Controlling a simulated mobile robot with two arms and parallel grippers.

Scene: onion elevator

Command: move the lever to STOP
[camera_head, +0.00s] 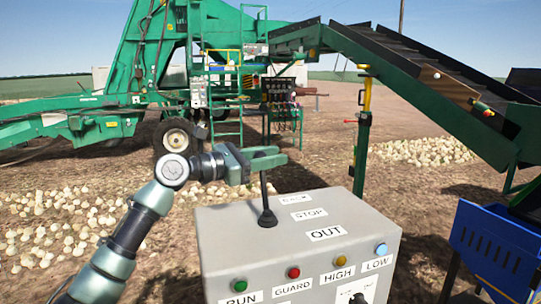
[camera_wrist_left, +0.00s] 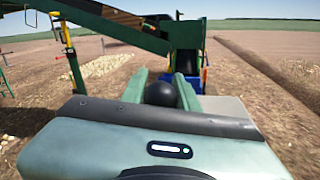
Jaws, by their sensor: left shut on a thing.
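The grey control box (camera_head: 230,240) stands at the front of the head view. Its black lever (camera_head: 264,190) rises from a rubber boot on the box top, close to upright in this view. To its right are the labels BACK, STOP (camera_head: 309,213) and OUT, running from back to front. I cannot tell which label the lever stands at. My left gripper (camera_head: 268,157) comes in from the left and is shut on the lever's upper part. In the left wrist view the round black knob (camera_wrist_left: 162,93) sits between the two green fingers. My right gripper is not in view.
The box front has green, red, yellow and blue buttons marked RUN, GUARD, HIGH and LOW, and a black knob below. A green conveyor (camera_head: 390,55) slopes down at the right, above a blue bin (camera_head: 495,245). Onions lie on the ground.

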